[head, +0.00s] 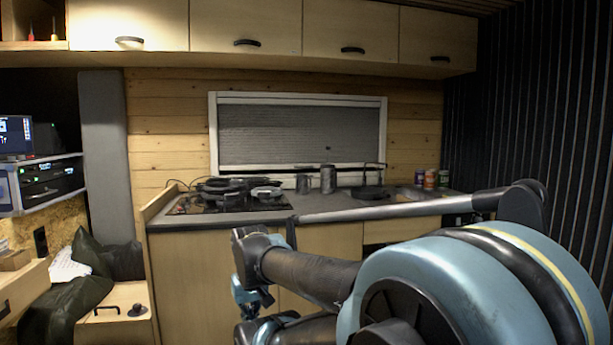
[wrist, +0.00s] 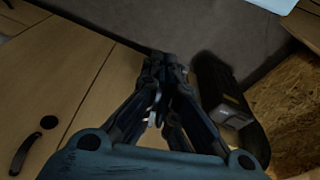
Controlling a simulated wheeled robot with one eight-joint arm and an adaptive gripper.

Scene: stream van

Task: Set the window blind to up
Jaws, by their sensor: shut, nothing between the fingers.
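The window blind (head: 298,132) is a grey pleated sheet in a white window frame (head: 213,150) on the wood-plank wall, in the head view. It covers most of the window, with its lower edge near the bottom of the frame. My gripper shows in the wrist view (wrist: 165,60), with its dark fingers together and nothing between them. In the head view my arm is low in the foreground, well apart from the blind, and the fingertips are hard to make out there. The blind is not in the wrist view.
A counter (head: 330,214) runs below the window, with pans on a hob (head: 225,200), a grey canister (head: 328,179) and several cans (head: 430,180) at the right. Overhead cabinets (head: 350,30) hang above the window. A grey panel (head: 105,150) and electronics (head: 45,180) stand at the left.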

